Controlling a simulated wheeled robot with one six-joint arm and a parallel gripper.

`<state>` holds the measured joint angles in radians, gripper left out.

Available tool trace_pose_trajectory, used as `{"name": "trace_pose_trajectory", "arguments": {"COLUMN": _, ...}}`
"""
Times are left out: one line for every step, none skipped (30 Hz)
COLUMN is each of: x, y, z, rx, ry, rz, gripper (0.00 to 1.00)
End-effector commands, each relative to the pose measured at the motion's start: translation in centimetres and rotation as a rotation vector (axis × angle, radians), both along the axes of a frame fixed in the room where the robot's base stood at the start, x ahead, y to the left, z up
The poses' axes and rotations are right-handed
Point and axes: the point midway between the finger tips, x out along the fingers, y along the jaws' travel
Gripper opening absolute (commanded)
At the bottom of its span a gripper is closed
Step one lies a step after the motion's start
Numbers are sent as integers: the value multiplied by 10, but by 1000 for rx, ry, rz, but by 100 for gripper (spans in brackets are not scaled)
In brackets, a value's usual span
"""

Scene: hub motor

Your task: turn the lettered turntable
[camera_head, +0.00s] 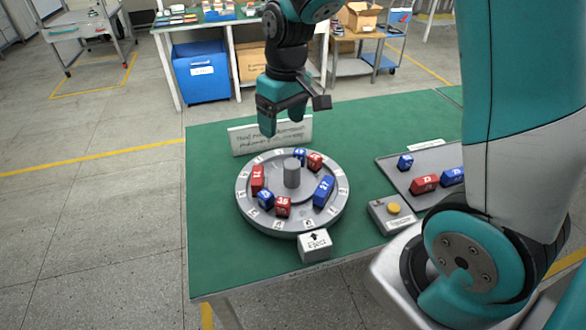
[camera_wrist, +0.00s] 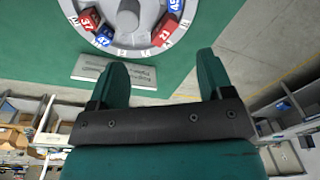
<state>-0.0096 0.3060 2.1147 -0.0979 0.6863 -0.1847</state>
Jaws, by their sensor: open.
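The lettered turntable (camera_head: 292,221) is a round grey disc on the green table, with letter labels around its rim and a grey post (camera_head: 292,173) at its centre. Red and blue numbered blocks stand around the post, such as a red block (camera_head: 258,178) and a blue block (camera_head: 324,191). My gripper (camera_head: 283,122) is open and empty, above the table behind the turntable and apart from it. In the wrist view my gripper (camera_wrist: 158,75) has its two fingers spread, and part of the turntable (camera_wrist: 129,45) shows beyond them.
A white block marked "Eject" with an arrow (camera_head: 315,245) stands at the turntable's front edge. A box with a yellow button (camera_head: 393,216) is to the right, before a grey tray (camera_head: 395,170) with red and blue blocks. A sign (camera_head: 245,139) stands behind the turntable.

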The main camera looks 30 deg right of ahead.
Motion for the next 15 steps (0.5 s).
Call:
{"name": "trace_pose_trajectory", "arguments": {"x": 12, "y": -16, "z": -8, "rx": -23, "ry": 16, "rz": -30, "gripper": 74}}
{"name": "trace_pose_trajectory", "arguments": {"x": 18, "y": -23, "z": -13, "rx": -35, "ry": 19, "rz": -42, "gripper": 74}}
{"name": "trace_pose_trajectory", "arguments": {"x": 24, "y": -32, "z": -19, "rx": -49, "ry": 25, "rz": -57, "gripper": 74}}
{"name": "trace_pose_trajectory", "arguments": {"x": 27, "y": -37, "z": -22, "rx": -57, "ry": 29, "rz": -65, "gripper": 74}}
{"name": "trace_pose_trajectory", "arguments": {"x": 30, "y": -41, "z": -25, "rx": -65, "ry": 31, "rz": -71, "gripper": 74}}
{"name": "trace_pose_trajectory", "arguments": {"x": 32, "y": -45, "z": -28, "rx": -70, "ry": 33, "rz": -76, "gripper": 74}}
{"name": "trace_pose_trajectory", "arguments": {"x": 33, "y": -47, "z": -31, "rx": -74, "ry": 36, "rz": -79, "gripper": 74}}
{"name": "trace_pose_trajectory", "arguments": {"x": 34, "y": -48, "z": -33, "rx": -75, "ry": 37, "rz": -80, "gripper": 74}}
{"name": "trace_pose_trajectory", "arguments": {"x": 34, "y": -48, "z": -36, "rx": -76, "ry": 37, "rz": -81, "gripper": 74}}
{"name": "trace_pose_trajectory", "arguments": {"x": 34, "y": -48, "z": -39, "rx": -77, "ry": 37, "rz": -81, "gripper": 74}}
{"name": "trace_pose_trajectory", "arguments": {"x": 34, "y": -48, "z": -43, "rx": -76, "ry": 38, "rz": -81, "gripper": 74}}
{"name": "trace_pose_trajectory", "arguments": {"x": 34, "y": -48, "z": -49, "rx": -76, "ry": 39, "rz": -81, "gripper": 74}}
{"name": "trace_pose_trajectory", "arguments": {"x": 34, "y": -48, "z": -54, "rx": -76, "ry": 39, "rz": -81, "gripper": 74}}
{"name": "trace_pose_trajectory", "arguments": {"x": 33, "y": -48, "z": -59, "rx": -76, "ry": 40, "rz": -81, "gripper": 74}}
{"name": "trace_pose_trajectory", "arguments": {"x": 33, "y": -48, "z": -68, "rx": -76, "ry": 41, "rz": -80, "gripper": 74}}
